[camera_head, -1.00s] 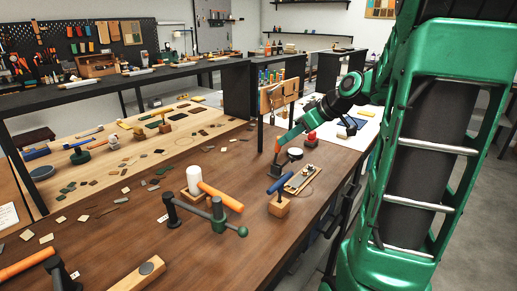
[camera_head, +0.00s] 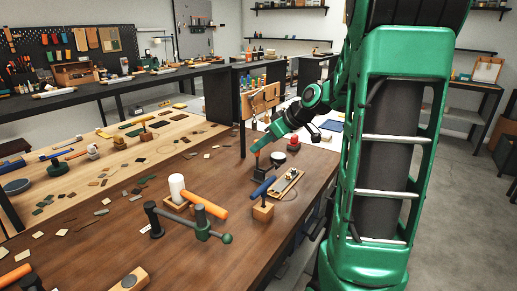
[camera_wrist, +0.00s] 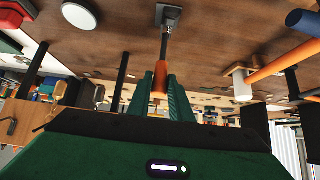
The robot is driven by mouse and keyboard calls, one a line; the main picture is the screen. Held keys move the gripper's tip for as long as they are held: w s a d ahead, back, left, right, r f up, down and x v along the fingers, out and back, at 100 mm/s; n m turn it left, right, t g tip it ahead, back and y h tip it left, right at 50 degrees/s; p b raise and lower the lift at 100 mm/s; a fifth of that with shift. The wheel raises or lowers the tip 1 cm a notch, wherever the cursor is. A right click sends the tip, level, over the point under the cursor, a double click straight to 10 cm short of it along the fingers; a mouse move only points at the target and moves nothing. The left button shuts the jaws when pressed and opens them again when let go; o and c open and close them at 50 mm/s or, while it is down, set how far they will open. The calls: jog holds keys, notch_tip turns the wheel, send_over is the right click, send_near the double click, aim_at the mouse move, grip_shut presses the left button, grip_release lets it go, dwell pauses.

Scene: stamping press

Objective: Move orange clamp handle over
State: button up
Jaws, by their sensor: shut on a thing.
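The orange clamp handle (camera_head: 257,160) stands near the right edge of the brown bench. In the wrist view the same handle (camera_wrist: 160,78) sits between the green fingers, with a dark shaft running from it to a grey metal block (camera_wrist: 168,17). My gripper (camera_head: 256,153) is shut on the handle; in the wrist view its fingers (camera_wrist: 160,88) lie on both sides of it. The fingers hide part of the handle, and the clamp's lower part is small and dark in the head view.
A blue-handled tool on a wooden block (camera_head: 263,212) and a wooden board (camera_head: 287,183) lie in front. A white-headed mallet (camera_head: 177,187) and a dark green clamp (camera_head: 202,222) stand further left.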

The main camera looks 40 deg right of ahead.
jog(key=shift+w+a, duration=0.15)
jog(key=shift+w, duration=0.4)
jog(key=shift+w+a+f, duration=0.15)
jog(key=shift+w+a, duration=0.05)
jog(key=shift+w, duration=0.35)
jog(key=shift+w+a+f, duration=0.15)
jog(key=shift+w+a, duration=0.05)
jog(key=shift+w, duration=0.35)
jog(key=shift+w+a+f, duration=0.25)
jog(key=shift+w+f, duration=0.1)
jog(key=shift+w, duration=0.2)
jog(key=shift+w+a+f, duration=0.2)
jog(key=shift+w+f, duration=0.1)
jog(key=shift+w, duration=0.25)
